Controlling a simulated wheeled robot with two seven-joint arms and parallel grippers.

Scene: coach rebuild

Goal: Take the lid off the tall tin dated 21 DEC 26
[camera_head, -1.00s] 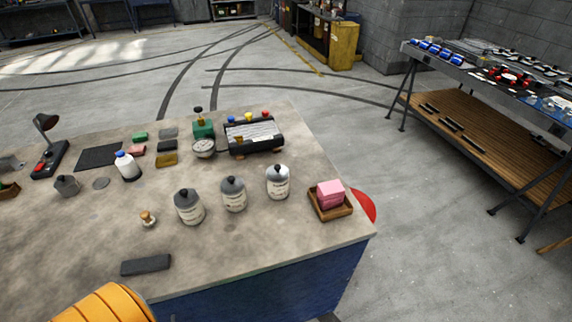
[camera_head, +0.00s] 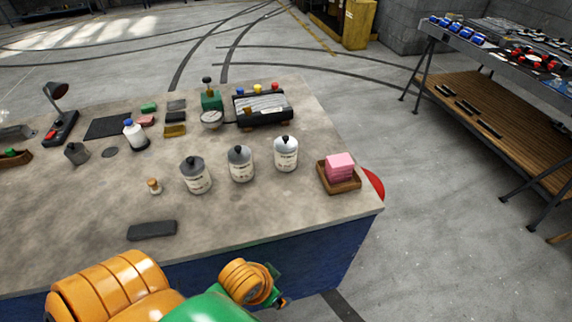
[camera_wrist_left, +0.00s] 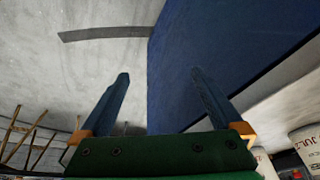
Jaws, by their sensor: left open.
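Three tall tins with white labels and lids stand in a slanting row on the bench. The left tin (camera_head: 196,179) and middle tin (camera_head: 241,167) have dark grey lids; the right tin (camera_head: 286,157) has a paler one. Their dates are too small to read in the head view. In the left wrist view a pale tin (camera_wrist_left: 305,138) is cut by the right edge, with lettering like "JUL" partly showing. My left gripper (camera_wrist_left: 160,76) is open and empty, beside the blue bench side. In the head view its arm is low in front of the bench. My right gripper is out of view.
A pink block sits in a wooden tray (camera_head: 325,182) at the bench's right corner. A dark slab (camera_head: 152,230) lies near the front edge. A small wooden-topped item (camera_head: 154,186) stands left of the tins.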

